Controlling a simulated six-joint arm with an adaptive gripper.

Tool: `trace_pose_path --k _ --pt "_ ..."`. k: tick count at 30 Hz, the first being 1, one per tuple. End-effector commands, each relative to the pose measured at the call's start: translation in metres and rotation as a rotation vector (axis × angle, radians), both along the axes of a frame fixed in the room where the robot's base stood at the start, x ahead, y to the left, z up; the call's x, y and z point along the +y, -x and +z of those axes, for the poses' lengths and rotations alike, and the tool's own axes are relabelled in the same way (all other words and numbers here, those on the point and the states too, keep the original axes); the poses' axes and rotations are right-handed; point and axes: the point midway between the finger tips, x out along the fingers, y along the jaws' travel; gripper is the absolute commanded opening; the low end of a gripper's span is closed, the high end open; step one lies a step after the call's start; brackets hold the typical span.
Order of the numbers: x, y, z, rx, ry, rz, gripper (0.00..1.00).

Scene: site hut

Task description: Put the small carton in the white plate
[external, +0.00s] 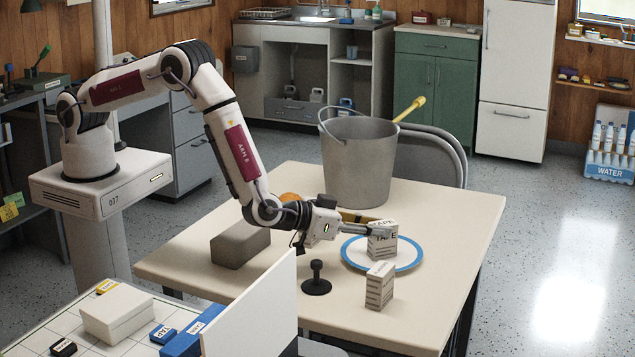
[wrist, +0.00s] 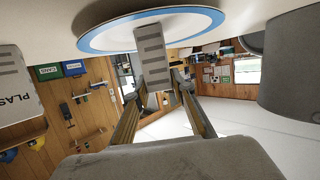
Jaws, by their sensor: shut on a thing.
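My gripper (external: 378,230) is shut on a small carton (external: 382,246) marked TAPE. The carton is upright over the white plate (external: 412,265) with a blue rim. In the wrist view the carton (wrist: 151,50) is between my two fingertips (wrist: 154,88), and its striped side overlaps the plate's blue rim (wrist: 100,40). I cannot tell whether the carton's base touches the plate. A second carton (external: 380,286) stands upright on the table in front of the plate, apart from it. A carton marked PLAS (wrist: 18,95) shows at the left of the wrist view.
A large grey bucket (external: 358,165) stands behind the plate. A brown block (external: 240,246) and a dark knobbed stand (external: 316,283) are on the table (external: 455,225) to the left. An orange thing (external: 290,197) is partly hidden by my arm. The table's right side is clear.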

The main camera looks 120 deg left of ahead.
Motion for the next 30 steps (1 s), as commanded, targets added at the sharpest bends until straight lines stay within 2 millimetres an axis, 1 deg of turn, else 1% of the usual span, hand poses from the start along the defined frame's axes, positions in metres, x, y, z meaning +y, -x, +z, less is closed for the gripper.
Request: trace_pose_path --k 13,14,15,16,30 --pt "0.0000 -0.0004 -0.0024 -0.002 -0.001 0.000 0.06" --pt "0.0000 -0.0005 -0.0022 -0.002 -0.001 0.000 0.29" --pt "0.0000 -0.0005 -0.0021 -0.002 -0.001 0.000 0.40" --pt "0.0000 -0.0004 -0.0022 -0.002 -0.001 0.000 0.41" --pt "0.0000 -0.0003 0.0004 -0.001 0.000 0.000 0.41"
